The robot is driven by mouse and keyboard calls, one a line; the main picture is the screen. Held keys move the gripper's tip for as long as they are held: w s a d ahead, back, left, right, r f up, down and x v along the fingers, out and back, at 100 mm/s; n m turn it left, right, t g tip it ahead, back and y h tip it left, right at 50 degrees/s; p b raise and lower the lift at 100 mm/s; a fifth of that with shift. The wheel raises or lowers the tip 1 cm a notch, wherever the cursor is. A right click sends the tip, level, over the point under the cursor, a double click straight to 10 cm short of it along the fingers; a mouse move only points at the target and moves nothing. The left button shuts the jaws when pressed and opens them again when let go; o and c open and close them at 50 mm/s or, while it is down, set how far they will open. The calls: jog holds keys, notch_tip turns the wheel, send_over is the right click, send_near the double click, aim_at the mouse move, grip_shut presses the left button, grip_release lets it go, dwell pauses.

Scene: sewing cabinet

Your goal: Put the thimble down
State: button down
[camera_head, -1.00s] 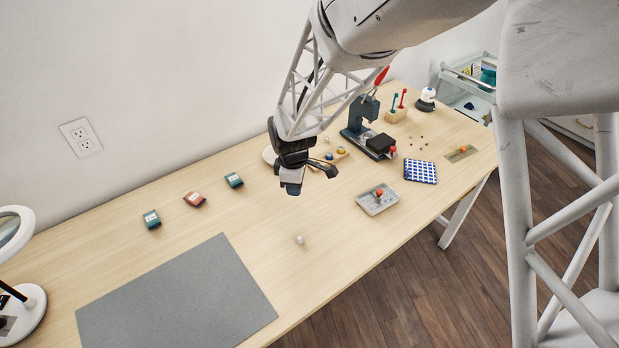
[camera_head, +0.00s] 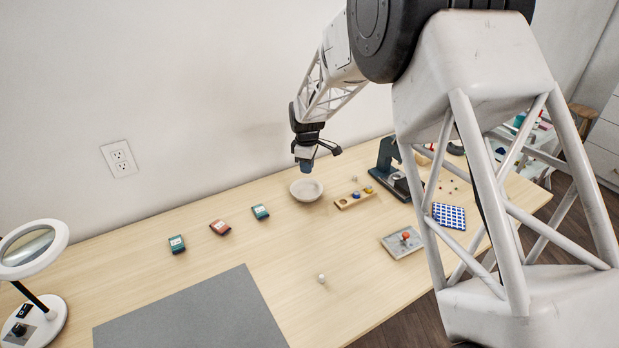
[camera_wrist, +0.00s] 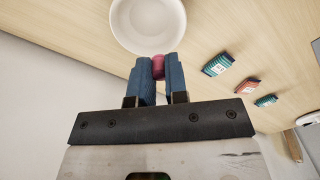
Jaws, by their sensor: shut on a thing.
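My gripper (camera_head: 307,165) is shut on a small dark pink thimble (camera_wrist: 158,66), which shows between the blue fingertips in the wrist view. The head view does not show the thimble clearly. In that view my gripper hangs above the table, over the white bowl (camera_head: 306,196). In the wrist view the bowl (camera_wrist: 125,32) lies just beyond the fingertips and looks empty.
A wooden block (camera_head: 344,205) with a blue and a yellow piece stands right of the bowl. Three small packets, including a red one (camera_head: 219,227), lie left. A grey mat (camera_head: 195,315), a white ball (camera_head: 321,278) and a tray (camera_head: 391,245) lie nearer. Table between is clear.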

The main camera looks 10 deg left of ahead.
aim_at(307, 194)
jog(key=shift+w+a, duration=0.2)
jog(key=shift+w, duration=0.3)
jog(key=shift+w+a, duration=0.15)
jog(key=shift+w, duration=0.35)
jog(key=shift+f, duration=0.15)
jog(key=shift+f, duration=5.3)
jog(key=c, duration=1.1)
grip_release()
jog(key=shift+o, duration=0.2)
notch_tip(307, 194, up, 7)
